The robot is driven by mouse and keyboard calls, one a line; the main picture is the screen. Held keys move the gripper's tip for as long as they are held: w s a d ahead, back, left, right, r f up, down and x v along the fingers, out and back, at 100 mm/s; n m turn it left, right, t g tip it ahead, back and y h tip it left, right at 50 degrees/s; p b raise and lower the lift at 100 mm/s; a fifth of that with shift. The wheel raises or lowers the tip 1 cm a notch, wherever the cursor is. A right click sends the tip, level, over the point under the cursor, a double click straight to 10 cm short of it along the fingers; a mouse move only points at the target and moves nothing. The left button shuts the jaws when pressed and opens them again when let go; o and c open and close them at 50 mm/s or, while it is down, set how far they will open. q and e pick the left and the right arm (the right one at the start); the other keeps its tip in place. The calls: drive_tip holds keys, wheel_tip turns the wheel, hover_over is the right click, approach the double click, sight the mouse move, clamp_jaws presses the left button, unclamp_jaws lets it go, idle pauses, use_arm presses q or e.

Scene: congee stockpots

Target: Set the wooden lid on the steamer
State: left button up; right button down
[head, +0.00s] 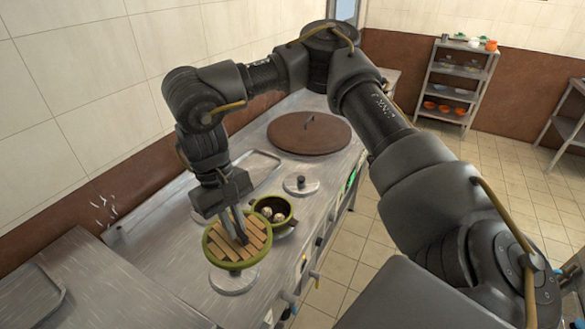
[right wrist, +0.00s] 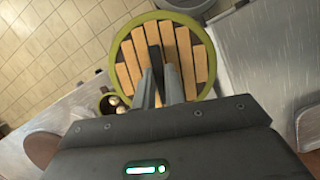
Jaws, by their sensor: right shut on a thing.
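The wooden lid (head: 222,245), round with pale slats and a green rim, is in my right gripper (head: 240,232). In the right wrist view the right gripper (right wrist: 161,88) is shut on the middle of the lid (right wrist: 190,52). The steamer (head: 289,224) is a small green round pot, open at the top, with several pale pieces inside. The lid is beside it, to its lower left in the head view, and overlaps its edge in the picture. I cannot tell whether they touch. The steamer shows partly in the right wrist view (right wrist: 103,102). My left gripper is out of view.
A round metal plate (head: 233,284) lies below the held lid on the steel counter (head: 175,262). A small metal lid with a black knob (head: 301,187) and a large brown lid (head: 309,140) are farther back. A tray-like recess (head: 258,163) is near the wall. Shelves (head: 462,80) stand far off.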

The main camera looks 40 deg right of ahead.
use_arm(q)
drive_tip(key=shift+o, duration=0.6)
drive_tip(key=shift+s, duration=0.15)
use_arm(e)
drive_tip(key=shift+w+f, duration=0.15)
drive_tip(key=shift+w, duration=0.05)
drive_tip(key=w+d+f+n+t+h, duration=0.25)
drive_tip(key=w+n, duration=0.35)
drive_tip(key=n, duration=0.3)
drive_tip(key=w+d+f+n+t+h, duration=0.1)
drive_tip(key=w+d+f+n, duration=0.25)
drive_tip(key=w+n, duration=0.45)
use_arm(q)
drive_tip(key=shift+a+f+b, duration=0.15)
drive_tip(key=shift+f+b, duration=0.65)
use_arm(e)
drive_tip(key=w+d+f+n+t+y, duration=0.1)
drive_tip(key=d+f+n, duration=0.3)
drive_tip(key=d+n, duration=0.4)
drive_tip(key=d+f+n+t+y, duration=0.1)
drive_tip(key=d+f+n, duration=0.3)
drive_tip(key=d+n, duration=0.5)
drive_tip(key=shift+w+d+n+t+y, duration=0.3)
drive_tip(key=shift+w+t+y, duration=0.1)
drive_tip(key=shift+y, duration=0.15)
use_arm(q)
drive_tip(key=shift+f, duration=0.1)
